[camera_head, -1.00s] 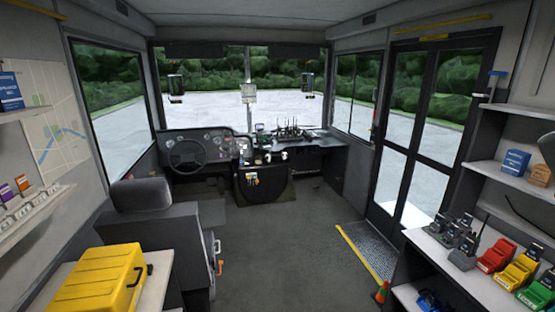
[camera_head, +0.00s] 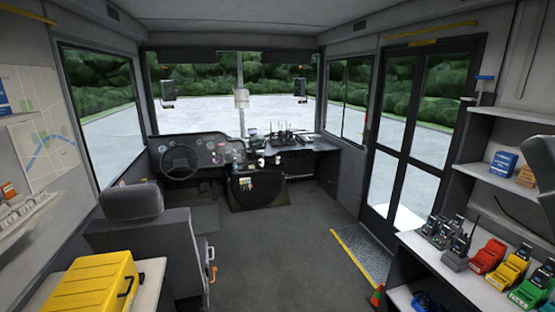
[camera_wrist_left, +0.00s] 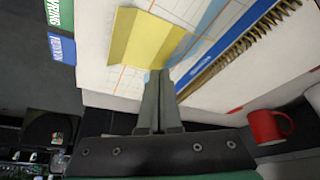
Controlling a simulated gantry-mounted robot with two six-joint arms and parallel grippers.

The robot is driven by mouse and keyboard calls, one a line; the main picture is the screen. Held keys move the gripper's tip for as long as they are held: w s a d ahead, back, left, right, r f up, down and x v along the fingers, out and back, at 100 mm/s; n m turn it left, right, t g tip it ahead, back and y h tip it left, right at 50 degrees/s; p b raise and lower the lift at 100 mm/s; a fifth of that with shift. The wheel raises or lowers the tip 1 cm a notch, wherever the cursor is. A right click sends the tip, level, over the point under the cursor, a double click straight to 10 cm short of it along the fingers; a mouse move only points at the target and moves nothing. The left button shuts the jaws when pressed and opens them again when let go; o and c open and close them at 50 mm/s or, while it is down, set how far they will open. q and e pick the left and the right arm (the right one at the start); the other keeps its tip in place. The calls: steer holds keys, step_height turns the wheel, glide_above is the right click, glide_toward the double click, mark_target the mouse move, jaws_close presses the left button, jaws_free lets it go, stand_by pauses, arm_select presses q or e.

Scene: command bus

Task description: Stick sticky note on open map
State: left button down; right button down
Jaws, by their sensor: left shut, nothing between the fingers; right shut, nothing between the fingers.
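In the left wrist view a pale paper map (camera_wrist_left: 105,75) with orange grid lines and a blue band lies flat. A yellow sticky note (camera_wrist_left: 142,40) with a crease is over the map, at the tips of my left gripper (camera_wrist_left: 158,76). The left fingers are shut with nothing between them. I cannot tell whether the note is fully flat on the paper. My left gripper does not show in the head view, and I cannot make out my right gripper in either view.
A brown toothed strip (camera_wrist_left: 240,50) and a red mug (camera_wrist_left: 268,127) are right of the note. In the head view are a yellow case (camera_head: 95,285), a driver's seat (camera_head: 135,220), a wall map (camera_head: 45,130) and shelves with radios (camera_head: 455,250). The middle floor is clear.

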arm_select(q)
steer(key=shift+f+b, duration=0.75)
stand_by(0.7)
stand_by(0.4)
steer(key=shift+r+p, duration=2.45)
steer(key=shift+r, duration=0.1)
